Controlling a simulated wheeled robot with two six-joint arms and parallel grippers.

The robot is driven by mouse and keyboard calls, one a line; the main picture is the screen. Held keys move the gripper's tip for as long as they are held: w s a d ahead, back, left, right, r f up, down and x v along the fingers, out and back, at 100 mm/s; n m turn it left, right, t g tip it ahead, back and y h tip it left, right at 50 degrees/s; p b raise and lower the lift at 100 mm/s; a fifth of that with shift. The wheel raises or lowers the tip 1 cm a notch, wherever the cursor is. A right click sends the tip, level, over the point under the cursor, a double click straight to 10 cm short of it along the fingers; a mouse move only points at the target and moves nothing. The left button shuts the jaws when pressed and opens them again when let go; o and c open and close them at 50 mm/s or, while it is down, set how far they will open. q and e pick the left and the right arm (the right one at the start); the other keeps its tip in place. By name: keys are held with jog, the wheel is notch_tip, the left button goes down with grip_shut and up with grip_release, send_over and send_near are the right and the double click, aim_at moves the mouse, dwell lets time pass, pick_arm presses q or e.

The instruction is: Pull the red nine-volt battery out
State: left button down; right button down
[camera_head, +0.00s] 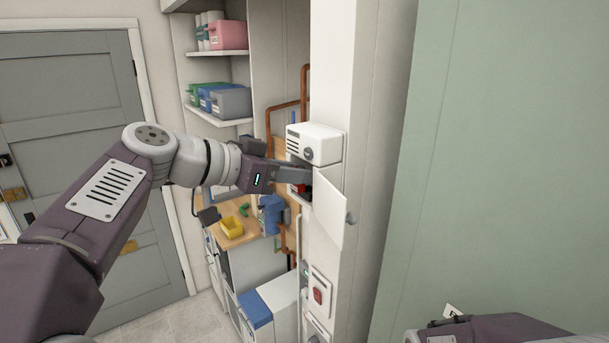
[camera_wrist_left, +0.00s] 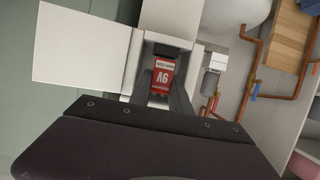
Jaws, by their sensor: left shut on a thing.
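The red nine-volt battery (camera_wrist_left: 163,76), with a white band and "9V" on it, sits at the opening of a white wall box (camera_head: 313,143). It also shows as a small red patch in the head view (camera_head: 303,188). The box's white flap door (camera_head: 330,209) hangs open, and shows at the left in the left wrist view (camera_wrist_left: 85,47). My left gripper (camera_head: 304,176) reaches into the opening from the left, its two fingers on either side of the battery and shut on it. The battery's far end is hidden. My right gripper is out of view.
The white pillar (camera_head: 345,90) bears the box, with a red-buttoned switch (camera_head: 318,293) lower down. Copper pipes (camera_head: 305,85) run behind. A workbench holds a yellow bin (camera_head: 232,228). Shelves with boxes (camera_head: 228,101) and a grey door (camera_head: 75,110) stand left.

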pick_arm(q)
jog(key=s+a+b, duration=0.3)
jog(key=s+a, duration=0.1)
jog(key=a, duration=0.2)
jog(key=shift+s, duration=0.15)
dwell(0.7)
